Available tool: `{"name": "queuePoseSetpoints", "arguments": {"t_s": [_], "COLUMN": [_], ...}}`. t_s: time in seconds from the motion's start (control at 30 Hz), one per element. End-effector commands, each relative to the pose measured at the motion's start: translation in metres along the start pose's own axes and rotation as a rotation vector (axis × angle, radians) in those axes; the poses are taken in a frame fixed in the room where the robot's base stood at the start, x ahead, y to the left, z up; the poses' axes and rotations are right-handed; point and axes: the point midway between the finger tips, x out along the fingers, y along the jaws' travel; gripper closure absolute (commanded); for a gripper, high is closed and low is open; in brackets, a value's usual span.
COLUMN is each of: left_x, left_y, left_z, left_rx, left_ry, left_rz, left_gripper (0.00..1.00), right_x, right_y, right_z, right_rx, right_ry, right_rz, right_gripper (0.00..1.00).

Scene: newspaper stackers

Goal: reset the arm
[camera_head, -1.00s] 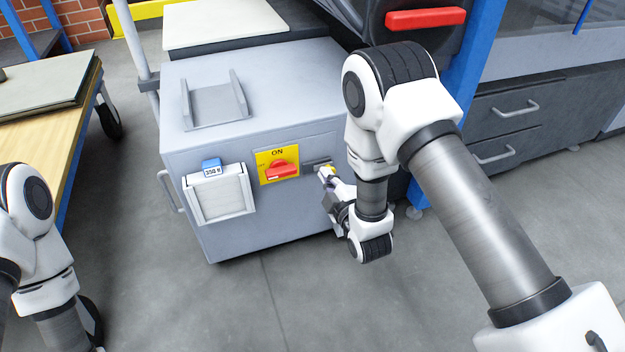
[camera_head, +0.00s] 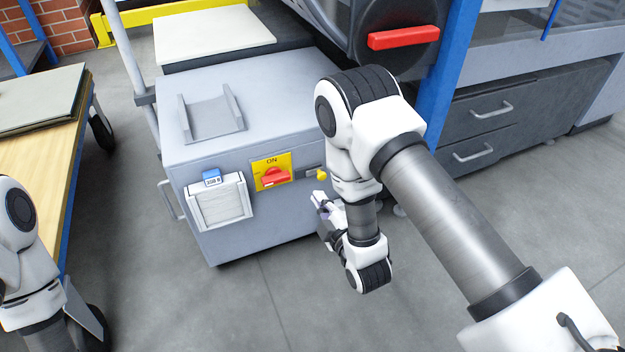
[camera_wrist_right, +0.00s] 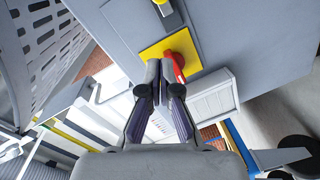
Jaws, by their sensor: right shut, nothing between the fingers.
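My right gripper (camera_head: 322,208) is in front of the grey machine cabinet (camera_head: 250,225), near its right front corner. It is shut and empty, and apart from the cabinet in the head view. In the right wrist view its fingertips (camera_wrist_right: 160,72) are together, with the red switch (camera_wrist_right: 178,66) on its yellow plate (camera_wrist_right: 155,52) behind them. In the head view the red switch (camera_head: 275,177) sits below the word ON. A yellow knob (camera_head: 321,175) is on the cabinet just above my gripper. My left arm shows at the left edge, but its gripper is outside the view.
A wooden table (camera_head: 40,165) with grey sheets (camera_head: 40,98) stands at the left. A paper holder (camera_head: 217,202) is on the cabinet front. A blue post (camera_head: 445,85) and dark drawers (camera_head: 490,130) are at the right. The floor in front is clear.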

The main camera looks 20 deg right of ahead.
Motion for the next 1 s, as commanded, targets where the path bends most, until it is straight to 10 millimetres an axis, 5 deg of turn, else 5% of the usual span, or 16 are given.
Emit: {"name": "queuePoseSetpoints", "arguments": {"t_s": [0.2, 0.73, 0.87, 1.0], "left_x": [-0.012, -0.012, -0.033, -0.050], "left_y": [0.000, 0.000, 0.000, 0.001], "left_z": [0.001, 0.001, 0.001, 0.000], "left_rx": [0.001, 0.001, 0.001, 0.001], "left_ry": [-0.002, -0.002, -0.002, -0.001], "left_rz": [0.000, 0.000, 0.000, 0.000], "left_gripper": [0.60, 0.60, 0.60, 0.60], "right_x": [-0.027, -0.029, -0.037, -0.077], "right_y": [0.001, 0.000, 0.016, -0.024], "right_z": [-0.001, -0.001, 0.004, 0.044], "right_rx": [0.000, 0.000, 0.010, 0.184], "right_ry": [0.001, 0.002, -0.032, -0.250], "right_rz": [0.000, 0.001, -0.009, -0.286], "right_gripper": [1.00, 1.00, 1.00, 1.00]}}
